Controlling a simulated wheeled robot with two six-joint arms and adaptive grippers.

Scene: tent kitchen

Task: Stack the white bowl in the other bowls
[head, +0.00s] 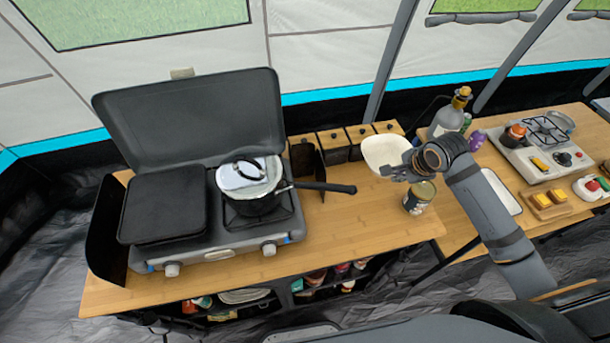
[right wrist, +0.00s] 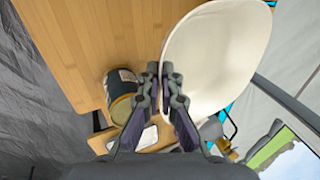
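The white bowl (head: 384,152) is in the air above the right part of the wooden table, left of my right forearm. My right gripper (head: 400,172) is shut on its near rim. In the right wrist view the two fingers (right wrist: 166,78) pinch the edge of the bowl (right wrist: 222,58), which is tilted in that view. My left gripper is not in view.
A can (head: 419,197) stands below the bowl near the table edge. A camp stove (head: 215,245) with a lidded pot (head: 255,200) is left; its handle points right. Wooden boxes (head: 345,142) stand behind, a bottle (head: 449,115) back right. The table (head: 355,220) is clear left of the can.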

